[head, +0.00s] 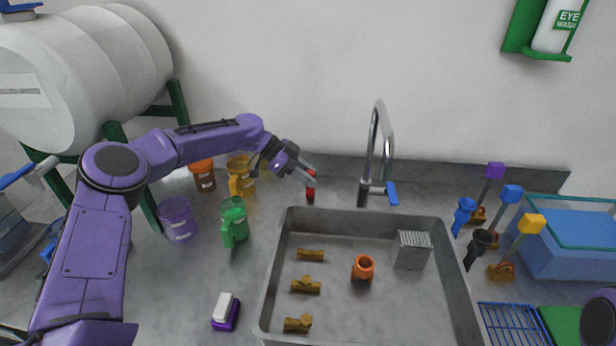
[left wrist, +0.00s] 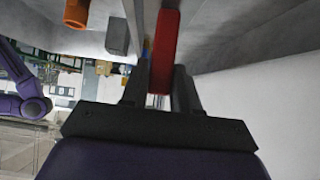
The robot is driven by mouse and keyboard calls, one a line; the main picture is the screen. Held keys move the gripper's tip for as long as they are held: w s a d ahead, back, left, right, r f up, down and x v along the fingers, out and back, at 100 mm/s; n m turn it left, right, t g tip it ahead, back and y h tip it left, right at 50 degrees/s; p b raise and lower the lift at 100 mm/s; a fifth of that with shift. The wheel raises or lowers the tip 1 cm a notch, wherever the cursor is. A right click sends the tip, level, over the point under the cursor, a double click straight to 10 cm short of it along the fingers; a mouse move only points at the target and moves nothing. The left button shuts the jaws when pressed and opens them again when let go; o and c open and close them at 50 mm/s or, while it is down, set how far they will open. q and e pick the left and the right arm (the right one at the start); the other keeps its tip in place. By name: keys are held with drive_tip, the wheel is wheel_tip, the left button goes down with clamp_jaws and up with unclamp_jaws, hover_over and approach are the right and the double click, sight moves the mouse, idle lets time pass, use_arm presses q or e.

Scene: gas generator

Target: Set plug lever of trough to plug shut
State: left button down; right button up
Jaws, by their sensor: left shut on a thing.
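The trough (head: 350,216) is a grey metal basin in the middle of the head view. The red plug lever (head: 310,186) stands at its back left, behind the rim. My left gripper (head: 312,179) reaches in from the left and is shut on the lever. In the left wrist view the red lever (left wrist: 165,50) runs between the two fingers (left wrist: 160,88). The lever's base is hidden in that view. My right gripper is not in view; a piece of my purple right arm shows at the right edge.
A faucet (head: 372,150) with a blue handle stands just right of the lever. Inside the trough are brass fittings, an orange piece (head: 363,267) and a grey block (head: 412,250). Coloured mugs (head: 234,220) stand left of it. Funnels and a blue bin (head: 570,240) are at right.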

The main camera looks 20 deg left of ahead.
use_arm(q)
drive_tip(key=c, duration=0.9)
unclamp_jaws()
drive_tip(key=shift+a, duration=0.1)
drive_tip(key=shift+s+a+r, duration=0.1)
drive_tip(key=shift+a+r, duration=0.1)
drive_tip(key=shift+a, duration=0.05)
drive_tip(key=b+v, duration=0.2)
drive_tip(key=v, duration=0.8)
